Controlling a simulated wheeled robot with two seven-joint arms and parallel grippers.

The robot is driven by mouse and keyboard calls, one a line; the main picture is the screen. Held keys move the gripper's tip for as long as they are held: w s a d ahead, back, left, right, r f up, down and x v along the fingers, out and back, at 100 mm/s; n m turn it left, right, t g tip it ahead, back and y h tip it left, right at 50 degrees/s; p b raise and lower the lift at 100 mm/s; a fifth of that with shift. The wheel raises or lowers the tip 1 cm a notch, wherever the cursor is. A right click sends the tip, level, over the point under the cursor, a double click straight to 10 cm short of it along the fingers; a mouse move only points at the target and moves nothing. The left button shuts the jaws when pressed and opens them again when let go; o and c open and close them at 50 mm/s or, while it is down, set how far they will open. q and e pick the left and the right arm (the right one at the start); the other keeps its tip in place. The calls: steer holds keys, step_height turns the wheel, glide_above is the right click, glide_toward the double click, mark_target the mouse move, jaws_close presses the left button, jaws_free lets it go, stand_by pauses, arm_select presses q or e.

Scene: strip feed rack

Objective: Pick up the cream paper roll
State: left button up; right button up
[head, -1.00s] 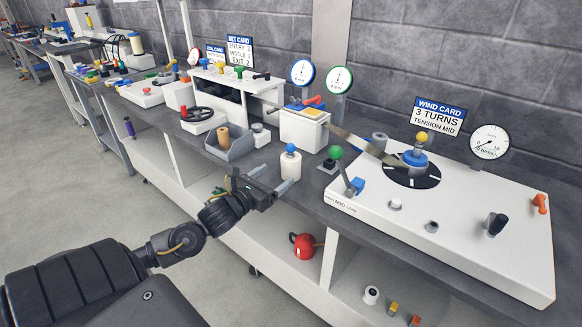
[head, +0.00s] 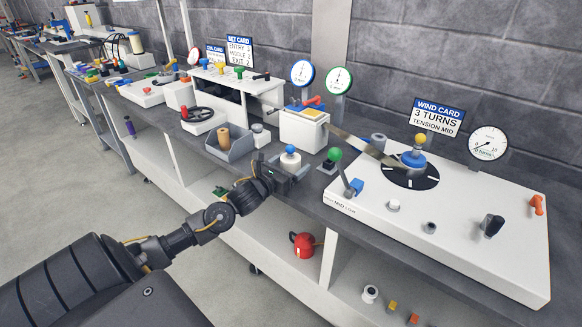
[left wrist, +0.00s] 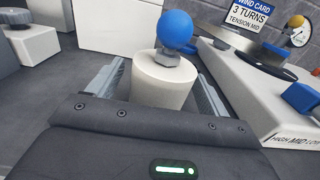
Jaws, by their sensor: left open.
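A cream, slightly tapered cylinder (left wrist: 160,86) stands upright on the bench, with a hex nut and a blue ball on top. It looks like the cream paper roll. In the head view its blue top and upper part (head: 290,160) show, and my left gripper hides its lower part. My left gripper (head: 288,172) is open and low over the bench. In the left wrist view its two fingers lie on either side of the cylinder, with a small gap visible at least on the left. My right gripper is not in view.
A grey bin with a tan roll (head: 224,138) stands to the left. The white winding unit (head: 460,240) is to the right, with a green-knobbed lever (head: 335,154) nearby. A white box (head: 303,130) stands behind. A red kettle-like object (head: 302,244) and a white roll (head: 371,293) sit on the lower shelf.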

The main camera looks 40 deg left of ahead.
mark_target(290, 154)
arm_select(q)
steer(key=shift+c, duration=0.3)
steer(key=c, duration=1.1)
steer(key=shift+o, duration=0.2)
steer(key=shift+r, duration=0.1)
